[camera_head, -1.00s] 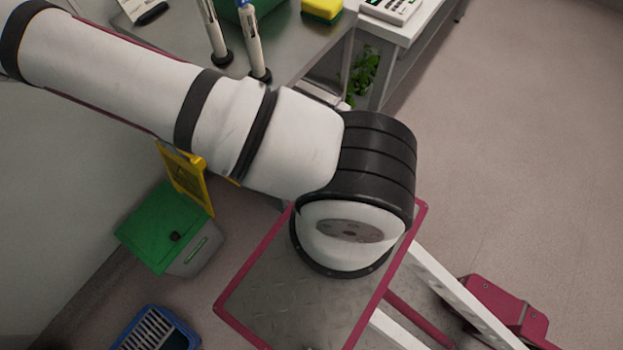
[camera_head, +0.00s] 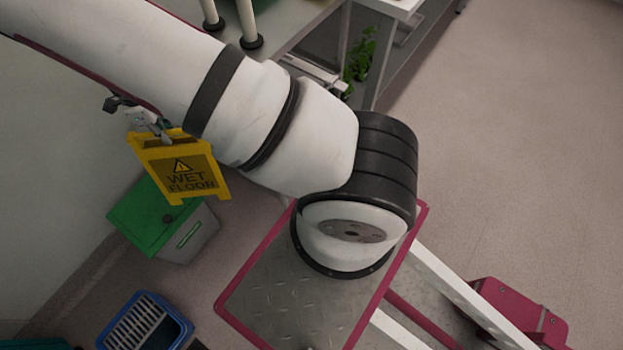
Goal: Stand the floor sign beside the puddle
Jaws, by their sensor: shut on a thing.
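The yellow floor sign (camera_head: 180,168) reads "WET FLOOR" with a warning triangle. It hangs from my gripper (camera_head: 148,122), which is shut on its top edge at the left, partly hidden by my arm. The sign is in the air, in front of the green-lidded bin in this view. No puddle can be made out; the floor behind my arm and base is hidden.
A grey bin with a green lid (camera_head: 150,215) stands by the left wall. A blue crate (camera_head: 145,325) is on the floor at the bottom left. The floor at right (camera_head: 520,150) is clear.

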